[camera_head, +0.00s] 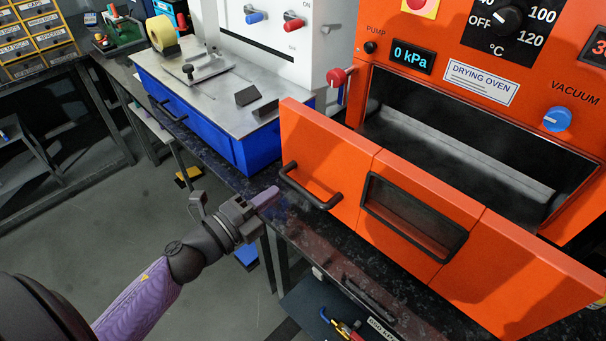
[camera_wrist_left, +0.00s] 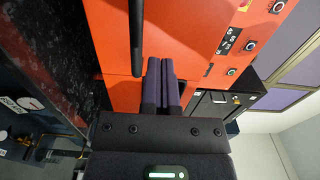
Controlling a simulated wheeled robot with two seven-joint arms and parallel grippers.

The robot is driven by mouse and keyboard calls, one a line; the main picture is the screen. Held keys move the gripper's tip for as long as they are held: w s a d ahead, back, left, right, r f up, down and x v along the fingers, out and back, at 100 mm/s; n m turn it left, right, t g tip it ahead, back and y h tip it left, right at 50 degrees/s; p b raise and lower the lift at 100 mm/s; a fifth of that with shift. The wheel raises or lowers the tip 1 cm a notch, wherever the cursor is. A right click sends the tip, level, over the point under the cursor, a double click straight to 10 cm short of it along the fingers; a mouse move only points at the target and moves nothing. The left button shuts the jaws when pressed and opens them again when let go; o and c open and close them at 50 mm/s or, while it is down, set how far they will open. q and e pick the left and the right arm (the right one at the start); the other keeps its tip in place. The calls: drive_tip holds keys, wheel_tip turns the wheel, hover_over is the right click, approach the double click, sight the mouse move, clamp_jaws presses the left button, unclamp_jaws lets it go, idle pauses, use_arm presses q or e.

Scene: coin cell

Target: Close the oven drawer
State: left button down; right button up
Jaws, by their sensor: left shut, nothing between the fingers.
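The orange oven drawer (camera_head: 333,176) stands pulled out from the orange drying oven (camera_head: 400,100) in the head view. Its front has a black bar handle (camera_head: 311,189) at the left and a dark window (camera_head: 413,216) in the middle. Behind the front, the dark oven opening shows. My left gripper (camera_head: 266,197) is shut and empty, just left of the drawer's handle and in front of the bench edge. In the left wrist view its closed fingers (camera_wrist_left: 161,80) point at the orange front, beside the black handle (camera_wrist_left: 136,40). Contact with the drawer cannot be told. My right gripper is out of view.
A blue machine (camera_head: 215,118) with a metal top stands left of the oven on the dark bench. A red knob (camera_head: 338,77) sticks out at the oven's left side. Under the bench is a dark lower shelf with tools (camera_head: 345,329). The floor at the left is open.

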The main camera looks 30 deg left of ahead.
sight(312, 166)
use_arm(q)
drive_tip(key=x, duration=0.7)
drive_tip(key=shift+w+d+f, duration=0.1)
drive_tip(key=shift+w, duration=0.25)
drive_tip(key=shift+w+d, duration=0.1)
drive_tip(key=shift+w, duration=0.3)
